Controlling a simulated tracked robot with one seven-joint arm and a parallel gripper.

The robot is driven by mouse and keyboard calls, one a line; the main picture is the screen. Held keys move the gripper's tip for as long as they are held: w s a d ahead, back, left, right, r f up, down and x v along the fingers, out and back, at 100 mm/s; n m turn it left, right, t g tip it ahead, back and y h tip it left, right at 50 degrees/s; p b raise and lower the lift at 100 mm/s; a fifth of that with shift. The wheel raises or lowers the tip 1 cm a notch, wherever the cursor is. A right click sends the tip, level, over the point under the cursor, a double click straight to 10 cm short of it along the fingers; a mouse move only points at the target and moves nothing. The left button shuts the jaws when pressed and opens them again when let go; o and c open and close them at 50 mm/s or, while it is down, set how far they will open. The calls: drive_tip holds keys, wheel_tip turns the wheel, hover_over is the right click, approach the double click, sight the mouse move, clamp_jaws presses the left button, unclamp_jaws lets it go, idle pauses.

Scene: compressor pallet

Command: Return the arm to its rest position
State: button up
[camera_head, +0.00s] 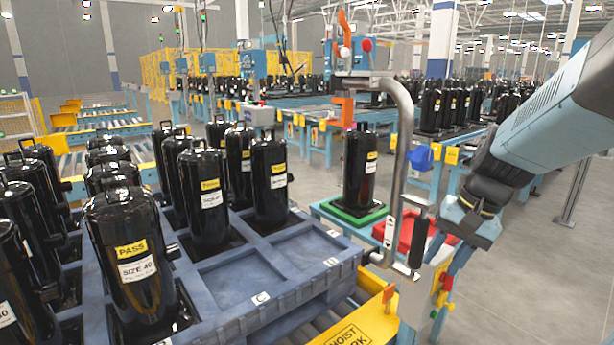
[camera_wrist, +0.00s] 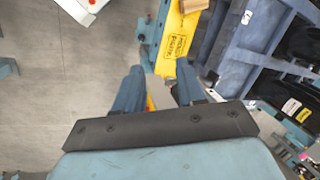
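My arm (camera_head: 545,120) reaches in from the upper right of the head view and points down and left. My gripper (camera_head: 445,262) hangs at its end, to the right of the grey hoist handle and above the yellow roller line's edge. In the wrist view my gripper (camera_wrist: 158,72) shows two blue fingers spread apart with nothing between them. The gripper is open and empty. Whether its fingertips touch anything beneath is unclear in the head view.
A blue pallet (camera_head: 258,299) holds several black compressors (camera_head: 138,262); its front pocket marked C is empty. A red tray (camera_head: 414,234) lies close to my gripper. Open floor lies at right.

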drive_tip(key=s+a+r+n+t+h, duration=0.1)
drive_tip(key=s+r+n+t+h, duration=0.2)
drive_tip(key=r, duration=0.5)
drive_tip(key=shift+s+a+n+t, duration=0.35)
drive_tip(key=shift+s+n+t, duration=0.45)
drive_tip(key=shift+s+n, duration=0.45)
drive_tip(key=shift+s, duration=0.2)
